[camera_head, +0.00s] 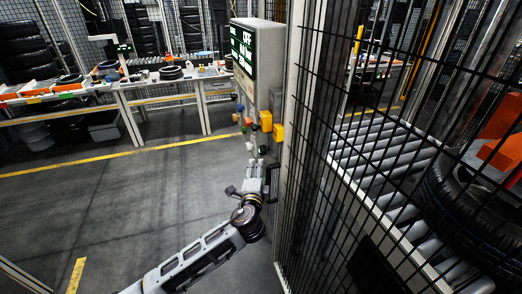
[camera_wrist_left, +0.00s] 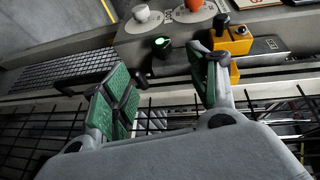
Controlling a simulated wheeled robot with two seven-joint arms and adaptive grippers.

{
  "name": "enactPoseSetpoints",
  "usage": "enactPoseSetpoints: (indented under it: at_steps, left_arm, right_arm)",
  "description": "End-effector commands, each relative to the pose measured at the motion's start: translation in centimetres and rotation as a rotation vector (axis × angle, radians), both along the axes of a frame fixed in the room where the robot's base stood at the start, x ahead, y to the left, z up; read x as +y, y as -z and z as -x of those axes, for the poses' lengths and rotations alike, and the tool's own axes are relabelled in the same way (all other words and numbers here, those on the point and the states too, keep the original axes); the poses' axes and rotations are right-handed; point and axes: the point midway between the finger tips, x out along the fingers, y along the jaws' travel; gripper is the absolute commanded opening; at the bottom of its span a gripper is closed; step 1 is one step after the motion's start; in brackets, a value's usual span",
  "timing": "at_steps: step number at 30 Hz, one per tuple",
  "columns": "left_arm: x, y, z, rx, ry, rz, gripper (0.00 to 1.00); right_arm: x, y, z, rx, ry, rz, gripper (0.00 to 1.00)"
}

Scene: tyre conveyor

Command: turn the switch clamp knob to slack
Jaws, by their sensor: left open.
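My left gripper (camera_head: 256,168) is in front of the control panel's lower part in the head view. In the left wrist view its two green-padded fingers are spread, with nothing between them (camera_wrist_left: 166,68). A black knob with a green lit face (camera_wrist_left: 162,46) sits on the grey panel just beyond the gap between the fingers, apart from them. I cannot read a label that marks it as the clamp knob. A white button (camera_wrist_left: 142,13) and a red button (camera_wrist_left: 194,4) are farther up the panel. My right gripper is not in view.
A yellow box with a black knob (camera_wrist_left: 233,40) is close to the right finger. A black mesh fence (camera_head: 350,170) stands right of the arm, with rollers (camera_head: 380,150) and a tyre (camera_head: 465,200) behind it. The floor at left is clear.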

Motion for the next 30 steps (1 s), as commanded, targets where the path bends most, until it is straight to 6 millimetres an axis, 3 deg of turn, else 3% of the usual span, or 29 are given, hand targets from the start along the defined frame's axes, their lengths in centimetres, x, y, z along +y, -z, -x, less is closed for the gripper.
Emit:
enactPoseSetpoints:
  at_steps: [19,30]
  left_arm:
    - [0.0,0.0,-0.4,0.000,0.000,0.000,0.59]
    - [0.0,0.3,-2.9,0.000,-0.001,-0.001,0.59]
  right_arm:
    - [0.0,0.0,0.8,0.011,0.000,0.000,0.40]
    - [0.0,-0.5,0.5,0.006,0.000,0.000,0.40]
